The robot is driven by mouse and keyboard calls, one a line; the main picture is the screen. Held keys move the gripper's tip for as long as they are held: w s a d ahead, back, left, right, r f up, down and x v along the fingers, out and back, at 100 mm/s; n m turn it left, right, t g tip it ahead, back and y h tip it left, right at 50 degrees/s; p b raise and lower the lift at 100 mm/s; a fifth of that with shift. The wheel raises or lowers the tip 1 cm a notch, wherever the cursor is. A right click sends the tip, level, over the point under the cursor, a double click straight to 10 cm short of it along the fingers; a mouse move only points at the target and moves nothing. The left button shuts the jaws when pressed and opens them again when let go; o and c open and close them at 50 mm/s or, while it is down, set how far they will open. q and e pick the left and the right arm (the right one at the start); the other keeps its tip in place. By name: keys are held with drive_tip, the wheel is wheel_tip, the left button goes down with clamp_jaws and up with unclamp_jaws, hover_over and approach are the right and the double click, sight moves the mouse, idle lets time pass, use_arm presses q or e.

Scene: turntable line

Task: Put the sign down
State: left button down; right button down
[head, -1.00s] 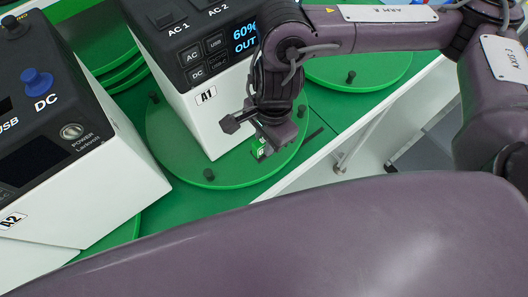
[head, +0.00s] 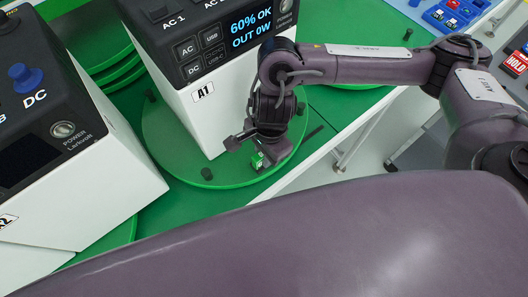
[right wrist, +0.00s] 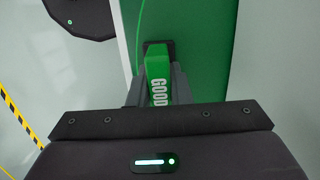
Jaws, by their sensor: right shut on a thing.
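The sign is a small green piece with white lettering reading GOOD in the right wrist view (right wrist: 157,75). In the head view only a small green and white part of the sign (head: 257,160) shows below my right gripper (head: 266,153). My right gripper is shut on the sign, with one finger on each side of it. In the wrist view a small dark square piece shows at the sign's far end, over the green surface. The sign is low, by the front edge of the green turntable (head: 190,164) below box A1; I cannot tell whether it touches the surface. My left gripper is not in view.
White box A1 (head: 203,115), with a lit display, stands on the turntable left of my gripper. White box A2 (head: 110,190) is at the left. Dark pegs (head: 207,174) stand along the turntable rim.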

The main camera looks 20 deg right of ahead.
drive_tip(key=c, duration=1.3)
unclamp_jaws()
drive_tip(key=shift+f, duration=0.15)
drive_tip(key=shift+r, duration=0.25)
drive_tip(key=r, duration=0.4)
drive_tip(key=d+r+p, duration=0.1)
drive_tip(key=r, duration=0.6)
drive_tip(key=shift+w+d+r, duration=0.2)
drive_tip(key=shift+w+r, duration=0.05)
drive_tip(key=shift+r, duration=0.15)
drive_tip(key=shift+s, duration=0.1)
